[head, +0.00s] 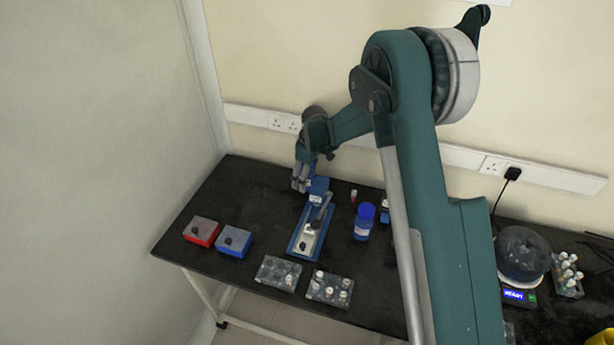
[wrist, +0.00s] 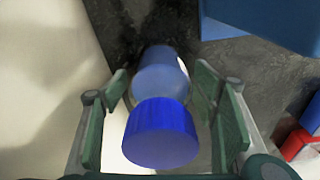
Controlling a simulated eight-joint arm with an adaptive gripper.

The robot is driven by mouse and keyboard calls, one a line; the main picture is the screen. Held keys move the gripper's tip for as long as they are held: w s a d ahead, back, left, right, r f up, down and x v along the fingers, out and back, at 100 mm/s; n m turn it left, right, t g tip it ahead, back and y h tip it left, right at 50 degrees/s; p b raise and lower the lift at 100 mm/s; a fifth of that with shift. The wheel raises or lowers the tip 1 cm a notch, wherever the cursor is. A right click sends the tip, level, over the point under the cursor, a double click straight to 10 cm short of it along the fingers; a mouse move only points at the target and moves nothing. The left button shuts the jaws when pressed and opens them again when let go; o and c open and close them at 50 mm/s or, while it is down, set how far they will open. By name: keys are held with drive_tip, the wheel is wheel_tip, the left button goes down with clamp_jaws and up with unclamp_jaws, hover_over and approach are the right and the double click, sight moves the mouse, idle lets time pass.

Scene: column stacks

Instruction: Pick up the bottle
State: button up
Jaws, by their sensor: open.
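A bottle with a bright blue cap (wrist: 160,135) and a clear bluish body stands on the dark bench in the wrist view. My gripper (wrist: 161,88) is open, with one green finger on each side of the bottle. I cannot tell whether either finger touches it. In the head view my gripper (head: 299,180) is low at the back left of the bench, and only a bit of blue shows beside its fingers. A second blue-capped bottle (head: 362,222) stands apart, right of the blue device.
A blue device with a pale top (head: 311,232) stands just in front of my gripper. Red (head: 201,231) and blue (head: 234,241) boxes sit front left. Two vial racks (head: 278,273) (head: 329,288) are at the front edge. The wall is close behind.

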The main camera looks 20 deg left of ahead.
drive_tip(key=shift+c, duration=0.2)
drive_tip(key=c, duration=1.2)
drive_tip(key=shift+r, duration=0.1)
drive_tip(key=shift+r+p, duration=0.3)
drive_tip(key=shift+r, duration=4.6)
